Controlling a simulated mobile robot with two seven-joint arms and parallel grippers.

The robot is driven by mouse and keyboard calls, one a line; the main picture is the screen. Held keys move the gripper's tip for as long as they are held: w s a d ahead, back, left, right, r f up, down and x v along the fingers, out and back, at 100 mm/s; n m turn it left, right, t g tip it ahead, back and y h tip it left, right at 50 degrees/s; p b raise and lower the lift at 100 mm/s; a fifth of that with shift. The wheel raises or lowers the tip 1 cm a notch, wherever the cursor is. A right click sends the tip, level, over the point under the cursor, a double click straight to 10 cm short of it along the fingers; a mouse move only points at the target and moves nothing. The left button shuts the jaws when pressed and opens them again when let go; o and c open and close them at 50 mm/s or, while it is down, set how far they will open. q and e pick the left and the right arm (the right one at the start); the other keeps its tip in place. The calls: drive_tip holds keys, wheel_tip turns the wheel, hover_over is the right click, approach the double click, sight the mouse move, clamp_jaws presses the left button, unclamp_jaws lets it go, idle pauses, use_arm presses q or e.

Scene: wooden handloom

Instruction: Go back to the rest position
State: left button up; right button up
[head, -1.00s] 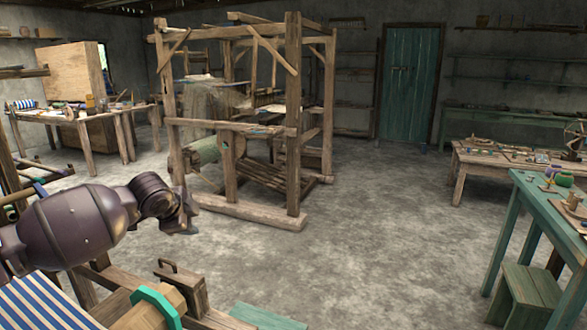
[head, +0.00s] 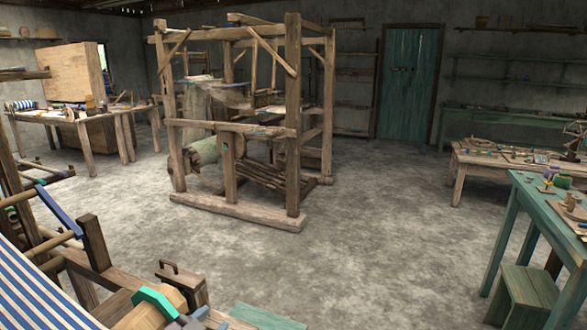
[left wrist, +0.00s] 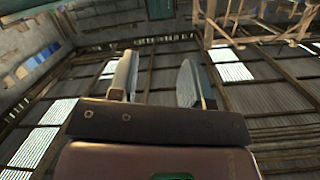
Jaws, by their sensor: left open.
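My left gripper (left wrist: 155,78) points up toward the roof in the left wrist view. Its two fingers stand apart with nothing between them, so it is open and empty. In the head view only small grey tips of the left gripper (head: 211,319) show at the bottom edge, in front of the near loom's wooden beam. The rest of my left arm is out of the head view. My right gripper is in neither view.
A near loom with blue-and-white striped cloth (head: 40,295) fills the lower left. A tall wooden loom (head: 292,130) stands mid-room. A green table (head: 510,215) and stool (head: 525,290) are at right. The concrete floor (head: 370,240) between is clear.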

use_arm(q)
drive_tip(key=s+a+f+n+g+y, duration=0.1)
drive_tip(key=s+a+f+n+y, duration=0.1)
drive_tip(key=s+f, duration=0.3)
drive_tip(key=s+a+f+n+g+y, duration=0.1)
drive_tip(key=s+a+f, duration=0.4)
drive_tip(key=s, duration=0.8)
drive_tip(key=s+a+f+n+g+y, duration=0.1)
drive_tip(key=s+a+f+n+y, duration=0.2)
drive_tip(key=s+f, duration=0.4)
drive_tip(key=shift+s+a+n+g, duration=0.15)
drive_tip(key=shift+s+n+g, duration=0.25)
drive_tip(key=shift+s, duration=0.7)
drive_tip(key=shift+f, duration=0.1)
drive_tip(key=shift+s, duration=0.1)
